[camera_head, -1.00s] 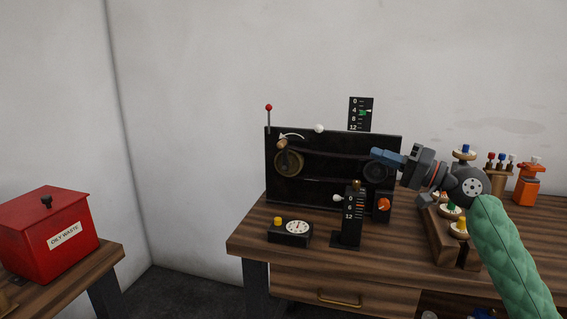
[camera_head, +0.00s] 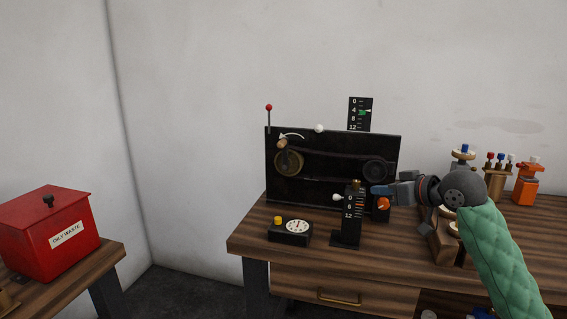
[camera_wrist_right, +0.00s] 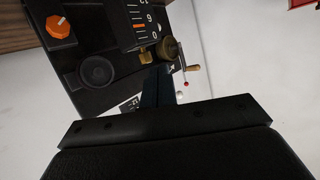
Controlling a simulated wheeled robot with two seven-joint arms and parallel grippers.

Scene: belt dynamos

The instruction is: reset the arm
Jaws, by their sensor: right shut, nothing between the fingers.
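My right gripper (camera_head: 382,190) is shut and empty. In the head view it is in front of the right end of the black belt-dynamo panel (camera_head: 325,190), close to the orange knob (camera_head: 383,203) and below the right pulley (camera_head: 376,171). I cannot tell whether it touches the panel. In the right wrist view the shut fingers (camera_wrist_right: 158,84) point toward the panel, with the orange knob (camera_wrist_right: 57,26) and the dark pulley (camera_wrist_right: 97,71) off to the left. My left gripper is not in view.
A small dial box (camera_head: 290,233) and an upright scale post (camera_head: 348,222) stand in front of the panel. To the right are a wooden holder with coloured pieces (camera_head: 447,245) and an orange device (camera_head: 528,184). A red oily-waste bin (camera_head: 50,235) sits on another bench at left.

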